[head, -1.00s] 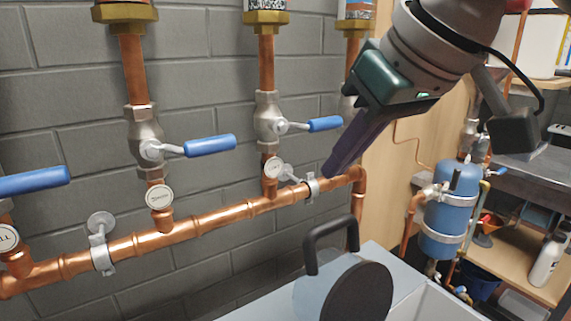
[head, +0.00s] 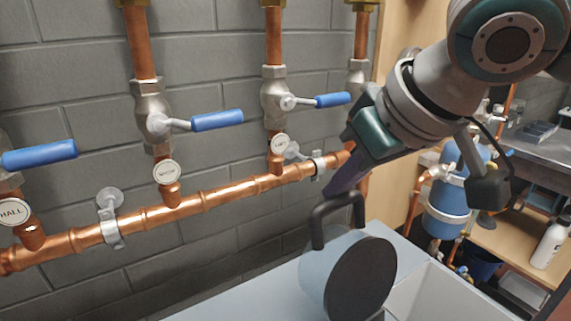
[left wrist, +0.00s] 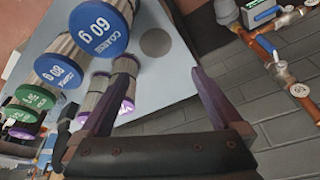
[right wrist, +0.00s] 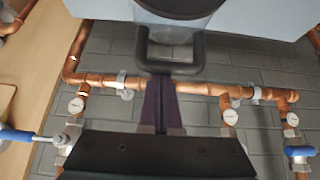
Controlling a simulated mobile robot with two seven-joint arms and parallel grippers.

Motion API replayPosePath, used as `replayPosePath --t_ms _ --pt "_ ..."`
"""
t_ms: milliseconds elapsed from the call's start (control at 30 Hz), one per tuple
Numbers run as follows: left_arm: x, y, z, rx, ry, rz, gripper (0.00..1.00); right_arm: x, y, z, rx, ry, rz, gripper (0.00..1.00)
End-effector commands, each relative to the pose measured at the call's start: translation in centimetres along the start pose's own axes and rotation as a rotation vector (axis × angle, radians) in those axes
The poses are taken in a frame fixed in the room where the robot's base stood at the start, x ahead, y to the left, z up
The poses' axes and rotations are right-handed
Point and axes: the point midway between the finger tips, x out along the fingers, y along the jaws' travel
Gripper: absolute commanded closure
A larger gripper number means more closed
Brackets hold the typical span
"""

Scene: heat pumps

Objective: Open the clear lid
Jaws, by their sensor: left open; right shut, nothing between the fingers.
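A clear, pale see-through round piece (head: 318,268) with a dark disc face (head: 362,285) and a black handle (head: 335,205) stands on a light-blue surface; I take it for the clear lid. It also shows at the top of the right wrist view (right wrist: 175,30). My right gripper (head: 345,182) is shut and empty, pointing down-left, its tips at the handle's top bar. In the right wrist view the shut fingers (right wrist: 160,85) end at the bar; I cannot tell whether they touch. My left gripper (left wrist: 155,85) is open and empty, outside the head view.
A copper pipe (head: 215,198) with blue-handled valves (head: 215,120) runs along the grey brick wall beside the handle. A blue tank (head: 447,195) stands at the right.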

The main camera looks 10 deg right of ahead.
Motion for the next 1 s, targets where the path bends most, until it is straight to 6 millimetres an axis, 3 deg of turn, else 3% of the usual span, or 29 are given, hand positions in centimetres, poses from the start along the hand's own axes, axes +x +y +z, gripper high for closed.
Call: replayPosePath --t_ms 267,700,1000 --pt "0.0 0.1 0.0 -0.004 0.001 0.004 0.0 0.0 0.0 0.0 0.0 0.002 0.0 1.0" --pt "-1.4 0.0 -0.5 -0.002 0.0 0.002 0.0 -2.9 0.1 2.3 0.003 0.179 0.0 1.0" --pt "-1.4 -0.2 -0.4 0.005 -0.001 -0.004 0.0 -3.2 0.0 2.4 0.001 0.2 0.0 1.0"
